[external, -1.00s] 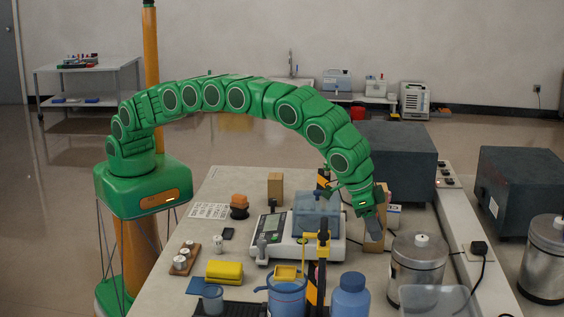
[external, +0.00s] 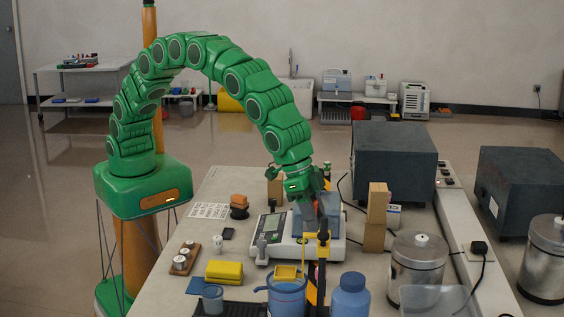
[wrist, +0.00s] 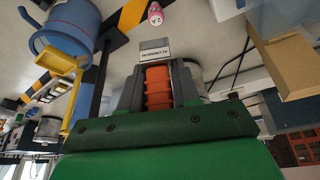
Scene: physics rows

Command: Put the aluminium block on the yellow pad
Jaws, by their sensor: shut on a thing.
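My gripper (external: 309,218) points down over the balance in the external view. In the wrist view its grey fingers (wrist: 158,72) flank an orange ribbed part, and a pale grey block with a white label (wrist: 155,50) shows at their tips. The gripper is shut, and this block looks like the aluminium block, though its grip is partly hidden. A thick yellow pad (external: 224,271) lies at the front left of the table, left of the gripper and apart from it. A smaller yellow square piece (external: 286,272) sits at the top of a blue jug.
The balance (external: 270,240) stands below the gripper. A striped post (external: 322,265), the blue jug (external: 287,295) and a blue bottle (external: 350,298) stand in front. Weights (external: 181,262) sit at left.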

